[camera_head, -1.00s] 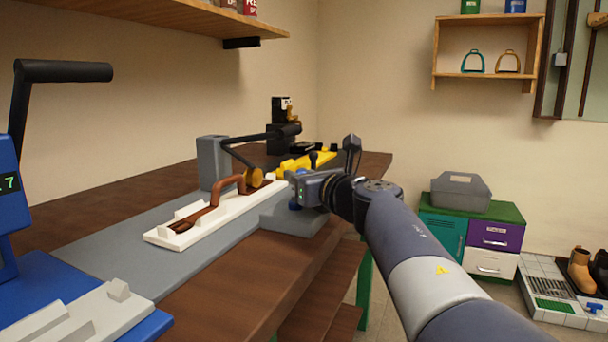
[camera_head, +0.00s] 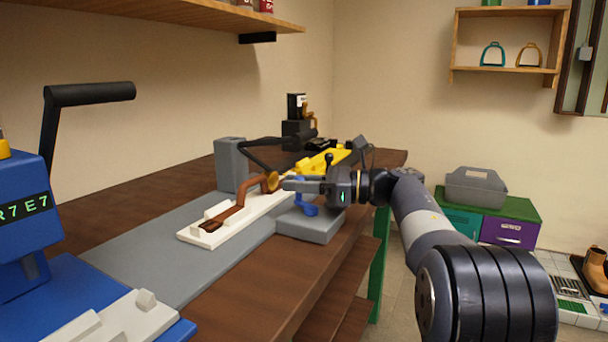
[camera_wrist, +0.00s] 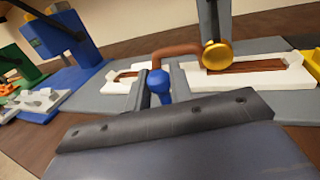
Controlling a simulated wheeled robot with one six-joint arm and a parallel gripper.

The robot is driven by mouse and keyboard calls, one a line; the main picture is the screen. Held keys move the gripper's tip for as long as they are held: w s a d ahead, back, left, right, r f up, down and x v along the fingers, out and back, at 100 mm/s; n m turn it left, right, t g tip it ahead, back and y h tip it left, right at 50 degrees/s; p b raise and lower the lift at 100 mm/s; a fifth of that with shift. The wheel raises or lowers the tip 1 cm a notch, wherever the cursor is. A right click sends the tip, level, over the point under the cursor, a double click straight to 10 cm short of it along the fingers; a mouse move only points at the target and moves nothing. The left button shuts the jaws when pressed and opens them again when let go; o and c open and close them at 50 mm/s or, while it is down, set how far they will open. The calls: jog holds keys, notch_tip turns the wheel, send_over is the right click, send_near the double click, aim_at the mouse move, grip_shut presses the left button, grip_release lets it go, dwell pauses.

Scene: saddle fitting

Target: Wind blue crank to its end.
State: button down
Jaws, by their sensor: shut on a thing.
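The blue crank (camera_head: 308,209) stands on a grey block at the front edge of the bench, beside the white tray. My gripper (camera_head: 287,184) reaches in from the right, above the crank. In the wrist view the crank's round blue knob (camera_wrist: 158,82) sits between my two grey fingers (camera_wrist: 160,92), which are shut on it. The crank's lower part is hidden there by my gripper. The white tray (camera_head: 192,236) holds a brown strap that arches up under a brass round press foot (camera_wrist: 215,55).
A blue machine (camera_head: 25,205) with a green display and a black lever stands at the left. A green cabinet with a grey box (camera_head: 475,187) stands at the right.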

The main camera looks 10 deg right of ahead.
jog(key=n+g, duration=0.1)
jog(key=n+g+p, duration=0.1)
jog(key=g, duration=0.1)
jog(key=a+n+g, duration=0.1)
jog(key=g, duration=0.1)
jog(key=shift+s+a+r+y, duration=0.1)
jog(key=shift+s+y, duration=0.2)
jog(key=shift+y, duration=0.1)
jog(key=shift+s+a+n+g+p, duration=0.2)
jog(key=shift+n+g+p, duration=0.2)
jog(key=shift+n+g, duration=0.45)
jog(key=shift+s+a+n+g+p, duration=0.15)
jog(key=shift+n+g+p, duration=0.3)
jog(key=shift+g, duration=0.7)
jog(key=shift+s+d, duration=0.1)
jog(key=c, duration=1.3)
grip_release()
jog(key=shift+d, duration=0.1)
